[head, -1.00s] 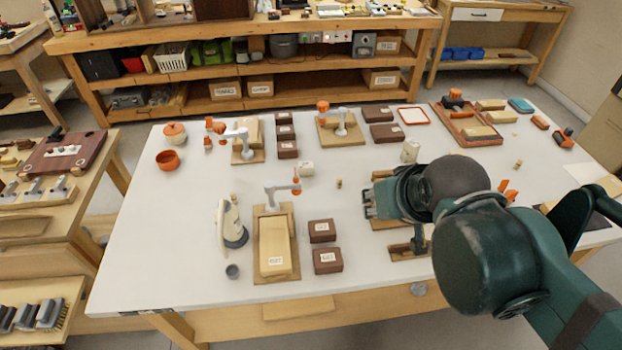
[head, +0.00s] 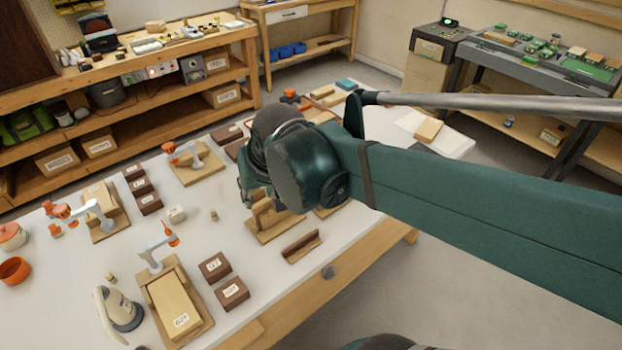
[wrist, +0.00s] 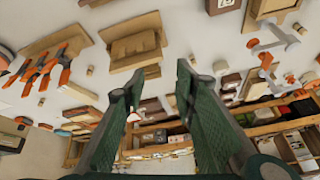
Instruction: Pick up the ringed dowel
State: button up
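Several small tan dowels stand on the white bench. In the head view one (head: 214,215) is near the bench middle, left of my wrist, and another (head: 110,277) is by the cream hand tool. The wrist view shows small dowels at the upper middle (wrist: 187,62), upper left (wrist: 90,71) and far left (wrist: 41,101). Rings are too small to make out, so I cannot tell which is the ringed dowel. My gripper (wrist: 160,72) is open, its two green fingers wide apart with nothing between them. In the head view my arm mostly hides it.
The bench (head: 250,275) holds wooden fixtures, brown labelled boxes (head: 232,292) and orange-tipped clamp arms (head: 157,246). Orange-handled clamps (wrist: 38,70) and a wooden cradle (wrist: 132,46) are near the gripper in the wrist view. Clear white patches lie between them.

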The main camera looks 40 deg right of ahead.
jog(key=w+d+f+m+g+p, duration=0.25)
jog(key=w+d+m+p, duration=0.3)
jog(key=w+d, duration=0.5)
jog(key=shift+w+d+f+m+g+y+p, duration=0.15)
jog(key=shift+d+f+m+g+p, duration=0.55)
jog(key=shift+d+f+m, duration=1.3)
jog(key=shift+w+d+f+m+g+y+p, duration=0.2)
jog(key=shift+d+f+m+p, duration=0.7)
jog(key=shift+d, duration=2.25)
jog(key=shift+w+d+f+m+g+h+p, duration=0.2)
jog(key=shift+d+f+m+g+p, duration=0.65)
jog(key=shift+d+f, duration=1.4)
jog(key=shift+d+r, duration=0.3)
jog(key=shift+f, duration=1.3)
jog(key=shift+d+f+b, duration=0.1)
jog(key=shift+f+b, duration=0.45)
jog(key=shift+f, duration=2.05)
